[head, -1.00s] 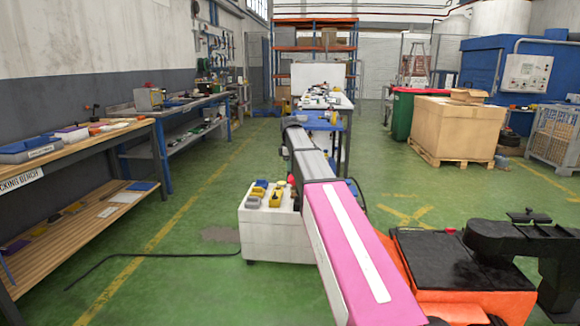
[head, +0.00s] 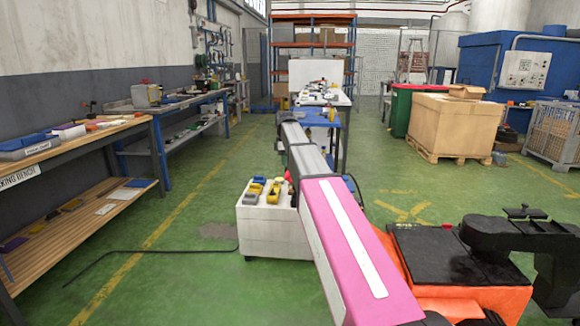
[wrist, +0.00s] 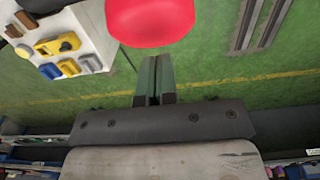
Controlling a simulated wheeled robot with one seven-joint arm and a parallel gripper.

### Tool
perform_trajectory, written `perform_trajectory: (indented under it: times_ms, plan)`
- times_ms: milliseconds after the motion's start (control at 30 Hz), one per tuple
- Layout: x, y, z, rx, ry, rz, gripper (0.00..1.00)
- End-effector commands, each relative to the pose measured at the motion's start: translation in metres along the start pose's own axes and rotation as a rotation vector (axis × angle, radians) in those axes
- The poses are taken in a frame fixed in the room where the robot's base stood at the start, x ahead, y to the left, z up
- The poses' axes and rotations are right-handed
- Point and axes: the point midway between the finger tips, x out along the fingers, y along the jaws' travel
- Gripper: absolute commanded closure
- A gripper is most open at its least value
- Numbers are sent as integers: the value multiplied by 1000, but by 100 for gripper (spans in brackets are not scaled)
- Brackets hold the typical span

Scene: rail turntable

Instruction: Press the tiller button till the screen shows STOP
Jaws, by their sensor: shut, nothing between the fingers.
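In the wrist view a large smooth red rounded knob (wrist: 150,18), which looks like the button, fills the top middle and is cut by the frame edge. My gripper (wrist: 154,62) is shut and empty, its fingertips just below the knob in the picture. I cannot tell whether they touch it. A small red patch (head: 288,176) shows beside my arm in the head view. The gripper itself is hidden there behind my arm. No screen with readable text shows in either view.
A white box (head: 265,233) with yellow, blue and grey pieces on top stands left of my arm; it also shows in the wrist view (wrist: 92,22). A dark cable (head: 150,252) lies on the green floor. Workbenches (head: 110,180) line the left; a carton on a pallet (head: 455,128) stands right.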

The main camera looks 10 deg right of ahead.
Motion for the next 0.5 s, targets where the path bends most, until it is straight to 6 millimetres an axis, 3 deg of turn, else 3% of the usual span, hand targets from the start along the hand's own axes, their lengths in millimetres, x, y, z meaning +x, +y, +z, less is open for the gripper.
perform_trajectory:
  times_ms: [33, 300, 500]
  plan:
    - [-10, 3, -11, -3, 6, 3, 100]
    - [-68, 4, -12, -3, 9, 7, 100]
    - [-98, 3, -13, -4, 10, 8, 100]
